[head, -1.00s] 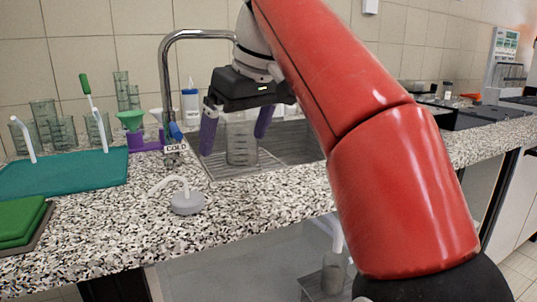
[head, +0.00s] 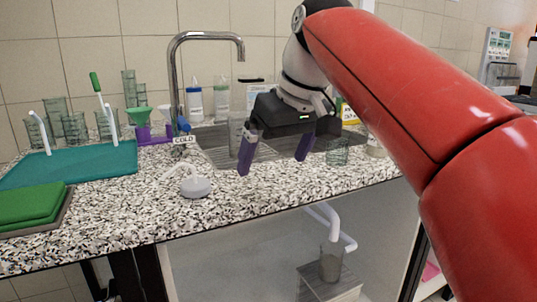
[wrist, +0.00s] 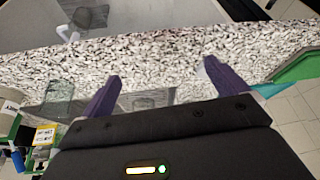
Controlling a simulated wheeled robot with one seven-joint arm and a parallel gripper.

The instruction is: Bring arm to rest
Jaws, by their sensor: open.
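My gripper (head: 275,160) hangs from my red arm over the front of the sink area in the head view. Its two purple fingers are wide apart with nothing between them. In the wrist view my gripper (wrist: 162,82) also shows open above the speckled counter. A clear glass beaker (head: 237,135) stands in the sink behind the left finger and is partly hidden. Another glass beaker (head: 338,152) stands to the right of the gripper, apart from it; a glass vessel (wrist: 58,98) shows left of the fingers in the wrist view.
The faucet (head: 176,85) rises left of my gripper. A grey round item with a white tube (head: 195,187) lies on the counter (head: 130,220). A teal mat (head: 75,165), green pads (head: 30,203) and glassware are at left. Bottles (head: 220,100) stand behind the sink.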

